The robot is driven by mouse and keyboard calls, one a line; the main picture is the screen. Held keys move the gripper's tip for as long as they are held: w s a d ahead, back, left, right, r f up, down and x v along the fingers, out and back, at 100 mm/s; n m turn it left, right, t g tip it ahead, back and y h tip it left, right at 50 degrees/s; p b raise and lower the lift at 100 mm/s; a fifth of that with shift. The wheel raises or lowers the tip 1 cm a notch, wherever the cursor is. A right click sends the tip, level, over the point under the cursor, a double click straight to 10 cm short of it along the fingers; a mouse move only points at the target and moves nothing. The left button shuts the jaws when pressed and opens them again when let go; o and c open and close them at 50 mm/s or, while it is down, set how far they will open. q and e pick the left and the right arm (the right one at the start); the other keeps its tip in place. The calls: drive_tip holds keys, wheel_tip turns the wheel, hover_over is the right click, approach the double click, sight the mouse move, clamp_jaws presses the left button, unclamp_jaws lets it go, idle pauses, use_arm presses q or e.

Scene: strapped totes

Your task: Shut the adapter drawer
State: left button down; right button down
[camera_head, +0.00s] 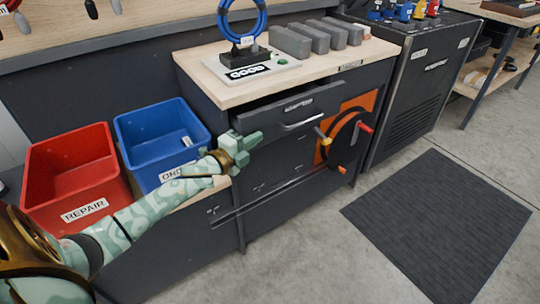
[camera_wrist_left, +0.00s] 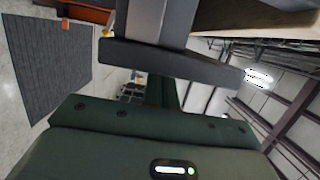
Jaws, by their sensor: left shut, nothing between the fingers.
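The adapter drawer (camera_head: 272,120) is a dark grey front with a pale label and a light bar handle (camera_head: 301,122), under the wooden top of the bench. It stands a little way out, with a dark gap showing along its upper edge. My left gripper (camera_head: 252,141) is shut and empty. It is by the left end of the drawer front, left of the handle; whether it touches the front I cannot tell. In the left wrist view a dark slab crosses the middle; I cannot tell what it is. My right gripper is not in view.
A red bin (camera_head: 72,170) and a blue bin (camera_head: 150,142) stand left of the bench. An orange panel with a black reel (camera_head: 345,138) and a red-handled crank is right of the drawer. Grey blocks (camera_head: 291,42) line the bench top. A dark mat (camera_head: 440,225) lies on clear floor.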

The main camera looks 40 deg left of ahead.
use_arm(q)
drive_tip(key=a, duration=0.1)
drive_tip(key=w+a, duration=0.1)
drive_tip(key=a, duration=0.1)
drive_tip(key=a+b, duration=0.1)
drive_tip(key=a, duration=0.1)
drive_tip(key=shift+w+f, duration=0.15)
drive_tip(key=shift+w, duration=0.25)
drive_tip(key=shift+w+a, duration=0.15)
drive_tip(key=shift+a, duration=0.3)
drive_tip(key=shift+a+r, duration=0.1)
drive_tip(key=shift+r, duration=0.15)
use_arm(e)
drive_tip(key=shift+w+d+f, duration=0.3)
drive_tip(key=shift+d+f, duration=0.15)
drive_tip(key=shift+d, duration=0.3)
